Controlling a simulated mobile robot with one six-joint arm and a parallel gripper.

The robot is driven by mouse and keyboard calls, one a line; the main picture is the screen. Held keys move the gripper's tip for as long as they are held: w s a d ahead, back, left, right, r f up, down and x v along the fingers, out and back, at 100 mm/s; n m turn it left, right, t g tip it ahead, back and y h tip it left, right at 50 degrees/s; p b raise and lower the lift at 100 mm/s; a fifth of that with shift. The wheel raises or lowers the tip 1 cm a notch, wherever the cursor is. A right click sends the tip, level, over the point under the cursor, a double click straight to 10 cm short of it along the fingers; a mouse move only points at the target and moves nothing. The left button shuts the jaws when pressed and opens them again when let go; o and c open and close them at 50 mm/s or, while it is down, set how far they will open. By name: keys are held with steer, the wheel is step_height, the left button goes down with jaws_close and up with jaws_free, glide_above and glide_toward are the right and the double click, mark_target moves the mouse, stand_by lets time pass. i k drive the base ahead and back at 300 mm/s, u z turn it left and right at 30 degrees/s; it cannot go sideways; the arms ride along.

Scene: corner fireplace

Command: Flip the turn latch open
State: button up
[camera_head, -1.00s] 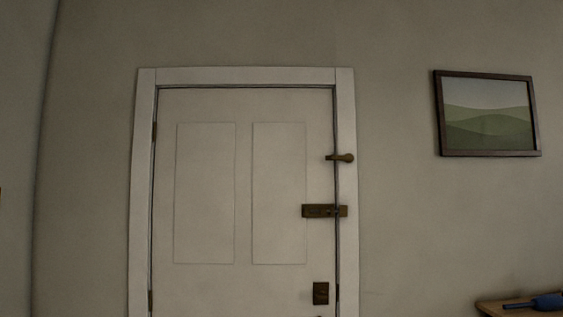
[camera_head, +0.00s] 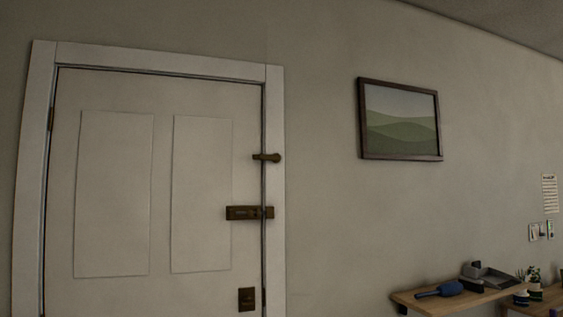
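A white panelled door (camera_head: 160,190) stands shut in its white frame (camera_head: 275,120) at the left. A small dark bronze turn latch (camera_head: 267,157) sits at the door's right edge, above the other hardware. It lies level across the gap between door and frame, with its rounded knob end on the right, over the frame. Below it a bronze slide bolt (camera_head: 250,213) also spans the gap. A dark square lock plate (camera_head: 246,299) is lower on the door. My gripper is not in view, so its state is hidden.
A framed landscape picture (camera_head: 400,120) hangs on the wall right of the door. A wooden shelf (camera_head: 415,298) at the lower right holds a blue brush (camera_head: 440,289) and a grey tray (camera_head: 490,277). Another wooden surface with small items is beyond it. The floor is out of view.

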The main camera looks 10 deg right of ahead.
mark_target(269, 157)
steer(key=u, duration=0.25)
steer(key=i, duration=2.05)
steer(key=z, duration=0.5)
steer(key=k, duration=0.85)
steer(key=z, duration=0.15)
steer(key=i, duration=0.9)
steer(key=u, duration=0.05)
